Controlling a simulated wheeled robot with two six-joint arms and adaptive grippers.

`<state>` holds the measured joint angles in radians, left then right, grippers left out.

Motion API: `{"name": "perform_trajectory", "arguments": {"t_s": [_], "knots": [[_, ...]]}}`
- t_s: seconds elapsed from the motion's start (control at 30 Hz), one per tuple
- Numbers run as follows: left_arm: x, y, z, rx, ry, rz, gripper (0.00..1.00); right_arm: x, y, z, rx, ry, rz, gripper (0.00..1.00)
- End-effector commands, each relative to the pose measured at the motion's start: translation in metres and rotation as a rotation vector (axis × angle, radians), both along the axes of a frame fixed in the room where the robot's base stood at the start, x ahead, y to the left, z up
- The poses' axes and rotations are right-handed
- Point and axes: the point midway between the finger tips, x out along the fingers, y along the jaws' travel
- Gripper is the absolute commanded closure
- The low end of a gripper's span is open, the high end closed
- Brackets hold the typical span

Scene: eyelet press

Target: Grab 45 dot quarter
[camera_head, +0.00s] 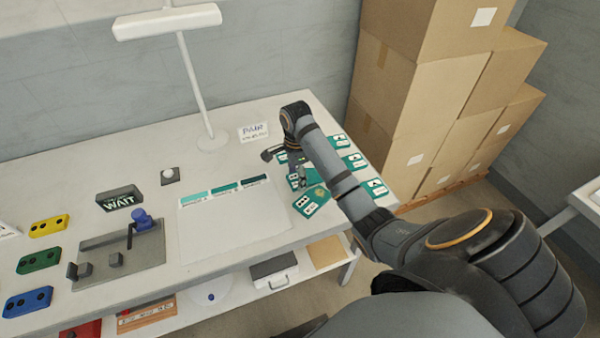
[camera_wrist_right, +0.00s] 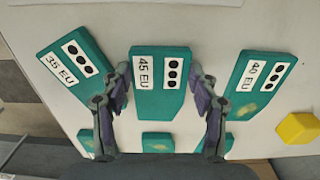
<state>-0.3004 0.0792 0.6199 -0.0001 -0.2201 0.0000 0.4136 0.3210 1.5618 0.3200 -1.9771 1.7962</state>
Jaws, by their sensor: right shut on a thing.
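A teal quarter marked "45 EU" (camera_wrist_right: 160,85) with three black dots lies between the two fingers of my right gripper (camera_wrist_right: 160,104) in the right wrist view. My right gripper (camera_head: 296,170) is shut on it, low over the right end of the table in the head view. A teal quarter marked "35 EU" (camera_wrist_right: 72,70) lies to the left of it, tilted. One marked "40 EU" (camera_wrist_right: 262,84) lies to the right. My left gripper is not in view.
Several other teal quarters (camera_head: 355,161) lie around the gripper on the white table (camera_head: 120,165). A yellow block (camera_wrist_right: 298,128) is at the right in the wrist view. A press fixture (camera_head: 122,248), a "WAIT" sign (camera_head: 120,199) and a lamp (camera_head: 195,85) stand further left. Cardboard boxes (camera_head: 425,100) are stacked beyond the table.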

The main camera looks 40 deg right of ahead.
Motion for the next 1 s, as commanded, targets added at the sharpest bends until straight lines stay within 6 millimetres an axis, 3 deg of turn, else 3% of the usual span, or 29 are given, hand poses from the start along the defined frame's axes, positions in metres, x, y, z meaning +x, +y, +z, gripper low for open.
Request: {"name": "perform_trajectory", "arguments": {"t_s": [0.2,0.53,0.73,1.0], "knots": [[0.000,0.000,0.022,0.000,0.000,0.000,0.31,0.001,0.000,0.035,-0.001,-0.003,0.001,0.69],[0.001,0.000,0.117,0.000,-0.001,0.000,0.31,-0.051,0.018,0.108,-0.001,0.000,0.003,0.69],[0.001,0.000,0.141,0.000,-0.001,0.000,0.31,-0.103,0.037,0.121,-0.001,0.001,0.003,0.69],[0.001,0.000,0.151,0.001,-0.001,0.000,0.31,-0.130,0.047,0.129,0.000,-0.001,0.000,0.69]]}}
